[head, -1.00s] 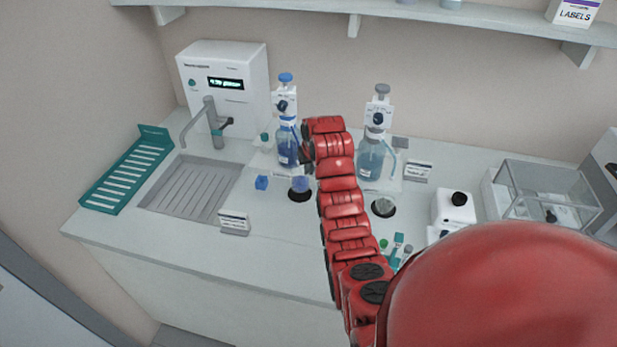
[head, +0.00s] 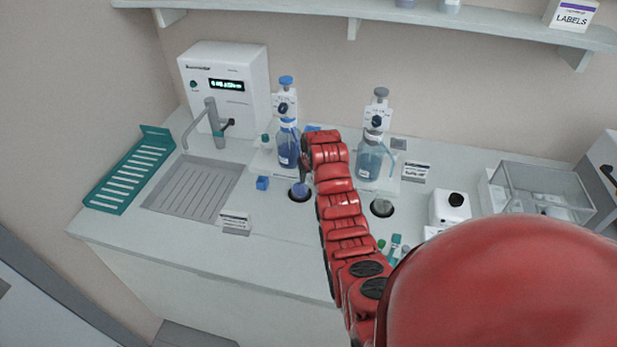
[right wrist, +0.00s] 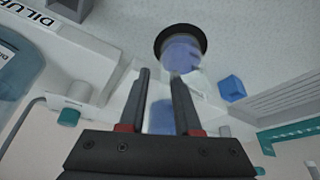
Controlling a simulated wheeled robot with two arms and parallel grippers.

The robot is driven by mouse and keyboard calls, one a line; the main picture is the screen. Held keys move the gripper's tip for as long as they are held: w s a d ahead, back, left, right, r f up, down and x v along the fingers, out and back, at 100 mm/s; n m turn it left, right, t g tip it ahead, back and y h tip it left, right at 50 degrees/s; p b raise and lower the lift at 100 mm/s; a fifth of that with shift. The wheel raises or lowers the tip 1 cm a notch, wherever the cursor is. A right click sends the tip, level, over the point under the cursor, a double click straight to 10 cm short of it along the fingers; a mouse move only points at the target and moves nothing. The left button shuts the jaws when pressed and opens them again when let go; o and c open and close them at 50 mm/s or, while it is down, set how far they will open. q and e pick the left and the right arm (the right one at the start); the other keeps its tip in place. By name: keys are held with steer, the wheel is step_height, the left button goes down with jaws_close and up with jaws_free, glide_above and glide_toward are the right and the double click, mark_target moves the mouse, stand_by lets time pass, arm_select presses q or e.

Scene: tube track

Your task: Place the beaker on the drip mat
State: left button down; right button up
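A small clear beaker (head: 300,189) with blue-violet contents stands on a round black drip mat (head: 293,197) in front of the blue bottle. In the right wrist view the beaker (right wrist: 182,54) shows just beyond my fingertips, with the black mat (right wrist: 160,38) behind it. My right gripper (right wrist: 160,74) is open, with a clear gap between its fingers. In the head view its dark fingers (head: 303,172) show close to the beaker, partly hidden by my red arm. Whether they touch the beaker I cannot tell. My left gripper is out of view.
A blue dispenser bottle (head: 287,147) stands behind the beaker. A second dispenser bottle (head: 369,161) and another round black mat (head: 382,208) are to the right. A blue cube (head: 262,183), a label stand (head: 236,222) and a sink (head: 190,190) lie left.

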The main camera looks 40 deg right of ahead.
steer(key=shift+r, duration=0.35)
steer(key=p+v, duration=0.3)
steer(key=v, duration=0.8)
steer(key=shift+s+r, duration=0.2)
steer(key=shift+r, duration=0.1)
steer(key=shift+f, duration=0.15)
